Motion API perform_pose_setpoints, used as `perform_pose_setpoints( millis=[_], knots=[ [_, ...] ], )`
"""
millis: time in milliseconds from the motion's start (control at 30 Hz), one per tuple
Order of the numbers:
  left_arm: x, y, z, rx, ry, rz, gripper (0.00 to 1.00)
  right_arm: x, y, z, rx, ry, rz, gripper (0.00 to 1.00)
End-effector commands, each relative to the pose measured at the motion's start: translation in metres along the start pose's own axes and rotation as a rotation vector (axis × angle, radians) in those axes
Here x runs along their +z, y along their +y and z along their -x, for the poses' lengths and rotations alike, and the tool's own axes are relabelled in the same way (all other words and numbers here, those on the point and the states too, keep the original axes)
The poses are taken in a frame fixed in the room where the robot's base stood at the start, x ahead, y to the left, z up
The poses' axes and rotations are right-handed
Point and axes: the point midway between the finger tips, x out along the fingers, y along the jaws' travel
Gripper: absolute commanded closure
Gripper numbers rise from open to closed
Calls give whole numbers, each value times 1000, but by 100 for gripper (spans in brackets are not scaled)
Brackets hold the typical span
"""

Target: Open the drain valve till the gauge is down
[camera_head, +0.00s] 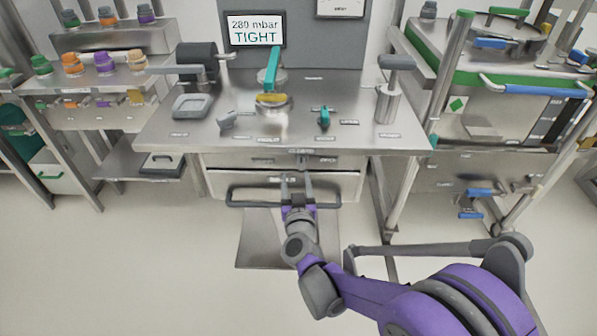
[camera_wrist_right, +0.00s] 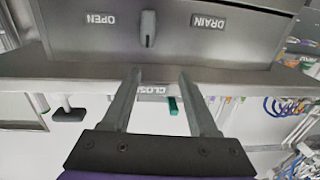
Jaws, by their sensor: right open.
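The drain valve's grey lever (camera_wrist_right: 148,28) stands upright in the right wrist view, on the bench's front panel between the OPEN and DRAIN labels. In the head view I cannot make it out behind my gripper. My right gripper (camera_head: 295,172) is in front of that panel under the bench edge. In the wrist view its two fingers (camera_wrist_right: 159,72) are open, with nothing between them. The lever lies beyond the fingertips, apart from them, toward the left finger's side. The gauge display (camera_head: 255,31) reads 280 mbar, TIGHT. My left gripper is not in view.
The steel bench top (camera_head: 345,110) carries a clamp with a green handle (camera_head: 272,68), a small green valve (camera_head: 324,118) and a grey-topped post (camera_head: 391,88). A drawer with a dark bar handle (camera_head: 250,204) is below. Shelves (camera_head: 55,90) and a cart (camera_head: 498,112) flank the bench.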

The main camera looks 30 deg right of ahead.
Motion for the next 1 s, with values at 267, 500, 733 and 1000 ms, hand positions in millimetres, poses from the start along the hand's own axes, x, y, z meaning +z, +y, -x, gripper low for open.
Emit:
perform_pose_setpoints(
  millis=[267,500,733,1000],
  knots=[
    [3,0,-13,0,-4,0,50,20,21,-25,98,14,6,40],
    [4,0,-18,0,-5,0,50,19,25,-71,96,14,7,40],
    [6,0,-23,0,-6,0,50,18,27,-105,94,14,7,40],
    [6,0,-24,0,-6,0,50,18,28,-117,92,14,5,40]
  ],
)
